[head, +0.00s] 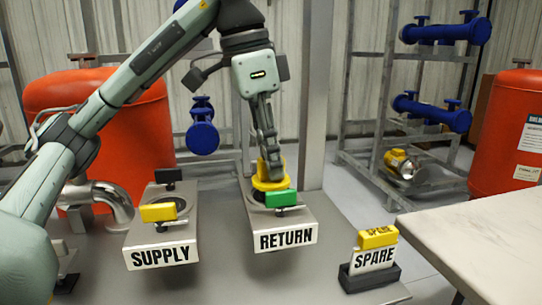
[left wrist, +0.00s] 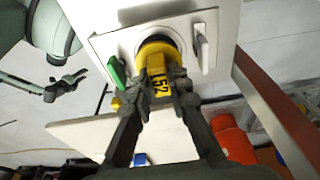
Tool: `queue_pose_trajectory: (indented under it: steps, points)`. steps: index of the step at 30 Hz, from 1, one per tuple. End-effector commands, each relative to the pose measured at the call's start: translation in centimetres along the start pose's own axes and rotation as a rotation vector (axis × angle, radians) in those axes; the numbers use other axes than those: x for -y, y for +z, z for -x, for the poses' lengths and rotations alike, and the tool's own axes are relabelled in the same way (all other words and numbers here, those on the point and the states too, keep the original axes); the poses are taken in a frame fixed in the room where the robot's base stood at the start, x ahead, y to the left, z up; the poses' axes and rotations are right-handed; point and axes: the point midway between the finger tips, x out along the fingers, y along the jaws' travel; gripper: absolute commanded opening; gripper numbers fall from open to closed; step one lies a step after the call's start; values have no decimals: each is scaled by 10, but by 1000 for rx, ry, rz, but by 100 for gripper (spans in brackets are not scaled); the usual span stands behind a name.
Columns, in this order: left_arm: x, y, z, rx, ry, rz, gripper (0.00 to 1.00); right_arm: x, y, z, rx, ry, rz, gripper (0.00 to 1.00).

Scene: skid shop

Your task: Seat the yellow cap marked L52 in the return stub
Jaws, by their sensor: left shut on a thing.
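The yellow cap marked L52 (left wrist: 158,64) is in the jaws of my left gripper (left wrist: 160,92); its marking shows in the left wrist view. In the head view my left gripper (head: 266,150) points down, with the cap (head: 268,181) below its fingers. The cap is at the round mouth of the return stub (left wrist: 124,38), on the block labelled RETURN (head: 286,239). Whether it sits fully down in the stub, I cannot tell. My right gripper (left wrist: 66,86) shows small in the left wrist view, its fingers apart and empty.
A green handle (head: 281,199) stands at the front of the return stub. The SUPPLY block (head: 160,256) with a yellow handle (head: 158,212) is to the left. A SPARE holder (head: 370,275) with a yellow piece (head: 378,237) is to the right, near a pale tabletop (head: 490,240).

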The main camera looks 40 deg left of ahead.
Motion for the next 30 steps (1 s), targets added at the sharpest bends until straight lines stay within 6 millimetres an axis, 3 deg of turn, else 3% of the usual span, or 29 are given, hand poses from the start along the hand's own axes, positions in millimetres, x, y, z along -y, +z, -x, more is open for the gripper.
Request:
queue_pose_trajectory:
  steps: [30]
  points:
    - [0,3,-14,0,0,1,0,2,3,-10,0,0,0,34]
